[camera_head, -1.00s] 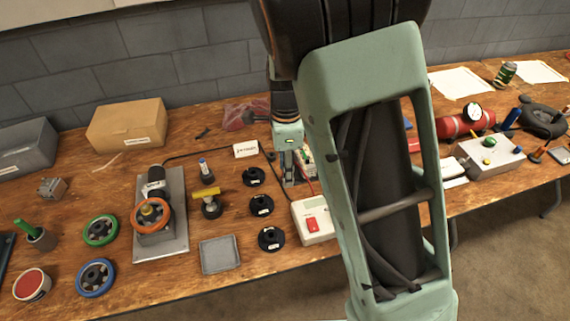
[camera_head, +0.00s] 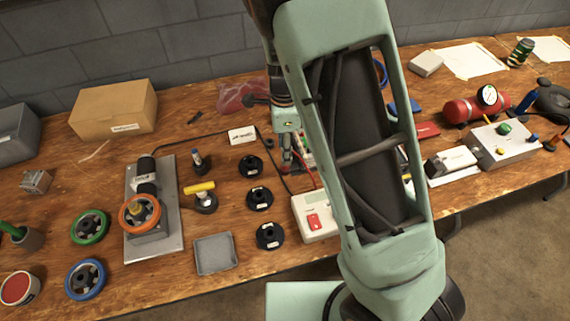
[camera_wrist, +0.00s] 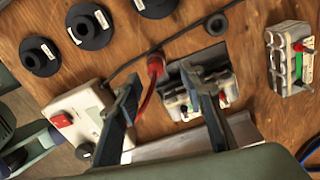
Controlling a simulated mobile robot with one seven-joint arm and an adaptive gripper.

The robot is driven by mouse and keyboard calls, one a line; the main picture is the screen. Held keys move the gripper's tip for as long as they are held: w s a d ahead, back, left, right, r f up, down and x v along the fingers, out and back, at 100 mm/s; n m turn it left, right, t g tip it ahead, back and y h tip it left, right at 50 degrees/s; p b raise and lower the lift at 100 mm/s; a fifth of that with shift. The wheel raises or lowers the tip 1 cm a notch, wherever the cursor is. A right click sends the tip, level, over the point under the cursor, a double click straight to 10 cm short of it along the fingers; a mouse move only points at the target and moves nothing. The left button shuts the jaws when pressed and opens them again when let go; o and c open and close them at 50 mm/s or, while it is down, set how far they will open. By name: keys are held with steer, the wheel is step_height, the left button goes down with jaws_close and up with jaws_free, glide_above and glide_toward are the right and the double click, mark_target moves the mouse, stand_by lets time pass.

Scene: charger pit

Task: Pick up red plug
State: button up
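The red plug (camera_wrist: 155,66), on a red cable, shows in the wrist view between the fingertips of my gripper (camera_wrist: 163,74). The fingers are apart, with visible space beside the plug; I cannot tell whether either touches it. The red cable runs back toward a white box with a red switch (camera_wrist: 88,115). A pale terminal block (camera_wrist: 222,88) with a dark and a green part lies just right of the plug, partly hidden by the right finger. In the head view my gripper (camera_head: 288,164) is low over the table behind the white box (camera_head: 318,228); the plug is not clear there.
Black round discs (camera_head: 260,198) stand left of the gripper. A second terminal block (camera_wrist: 290,62) with a green lever lies at the right in the wrist view. A dark cable (camera_wrist: 120,70) crosses the table. Bare wood lies between the two blocks.

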steer(key=f, duration=0.5)
steer(key=shift+s+d+b, duration=0.1)
steer(key=shift+s+b, duration=0.2)
steer(key=shift+r, duration=0.1)
jaws_close()
steer(key=shift+r, duration=0.1)
